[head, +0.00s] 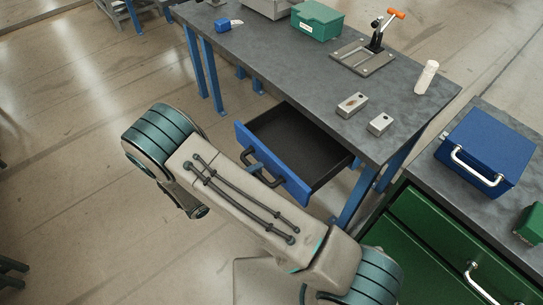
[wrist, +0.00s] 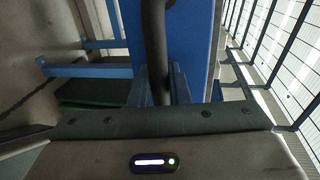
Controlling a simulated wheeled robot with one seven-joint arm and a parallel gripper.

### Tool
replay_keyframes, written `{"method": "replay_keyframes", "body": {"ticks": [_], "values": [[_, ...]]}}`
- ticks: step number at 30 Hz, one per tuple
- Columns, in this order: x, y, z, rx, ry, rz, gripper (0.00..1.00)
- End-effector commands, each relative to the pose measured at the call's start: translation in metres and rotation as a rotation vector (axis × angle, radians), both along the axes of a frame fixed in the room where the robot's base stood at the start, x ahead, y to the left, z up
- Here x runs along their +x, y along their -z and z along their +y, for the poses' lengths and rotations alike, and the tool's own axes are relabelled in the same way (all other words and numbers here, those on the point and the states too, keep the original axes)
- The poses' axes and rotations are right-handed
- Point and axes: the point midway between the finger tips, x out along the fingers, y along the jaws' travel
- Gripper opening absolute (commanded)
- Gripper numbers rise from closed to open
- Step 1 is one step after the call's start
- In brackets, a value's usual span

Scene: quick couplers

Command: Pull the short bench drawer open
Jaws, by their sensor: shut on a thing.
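The short bench drawer (head: 243,131) has a blue front and a dark, empty-looking inside. It stands pulled well out from under the grey-topped bench (head: 290,73). Its black bar handle (head: 274,158) is on the front, partly covered by my arm in the head view. In the wrist view the handle (wrist: 154,40) runs upright in front of the blue drawer front (wrist: 188,45). My gripper (wrist: 163,86) is shut on the handle, its blue-grey fingers on either side of the bar. In the head view my arm hides most of the gripper.
On the bench are two small metal blocks (head: 352,104), a white cylinder (head: 426,77), a toggle clamp (head: 376,36) on a plate and a green box (head: 317,20). A green cabinet (head: 430,225) bearing a blue box (head: 483,150) stands at the right.

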Motion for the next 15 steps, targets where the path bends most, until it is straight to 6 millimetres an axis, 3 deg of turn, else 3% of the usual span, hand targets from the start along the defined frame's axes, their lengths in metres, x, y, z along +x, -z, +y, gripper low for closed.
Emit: {"method": "replay_keyframes", "body": {"ticks": [6, 15], "values": [[-0.017, 0.001, 0.023, 0.0, 0.001, 0.002, 0.0], [-0.022, 0.001, 0.029, -0.001, 0.002, 0.002, 0.0]]}}
